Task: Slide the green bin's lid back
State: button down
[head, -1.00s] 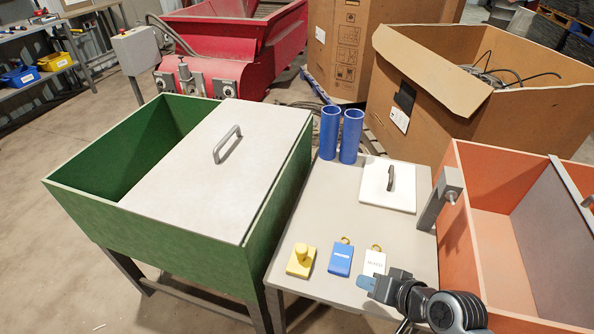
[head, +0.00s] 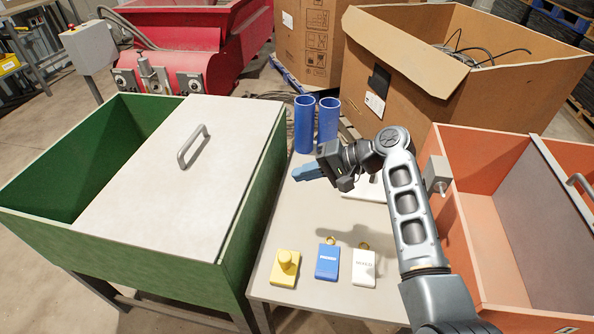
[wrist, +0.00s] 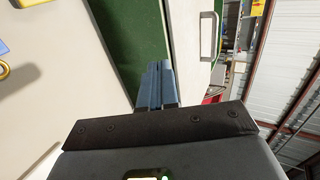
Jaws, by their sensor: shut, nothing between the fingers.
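The green bin (head: 248,222) stands at the left in the head view. Its pale lid (head: 150,190) covers the right part of the top, and the left part is open. A grey bar handle (head: 192,146) stands on the lid, nearer its far edge. My gripper (head: 300,172) is shut and empty, above the small table just right of the bin, pointing left toward it. In the wrist view my shut blue fingers (wrist: 156,88) show before the bin's green side (wrist: 118,40), and the lid's handle (wrist: 209,36) lies beyond, upper right. My gripper is apart from the handle.
Two blue tubes (head: 304,124) stand at the table's back. An orange bin (head: 455,235) stands right, a cardboard box (head: 420,90) behind.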

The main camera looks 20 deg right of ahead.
send_near(249, 182)
jog(key=x, duration=0.5)
jog(key=shift+f+p, duration=0.3)
jog(key=shift+p, duration=0.1)
jog(key=shift+w+a+f, duration=0.1)
jog(key=shift+w+a, duration=0.3)
jog(key=shift+a, duration=0.05)
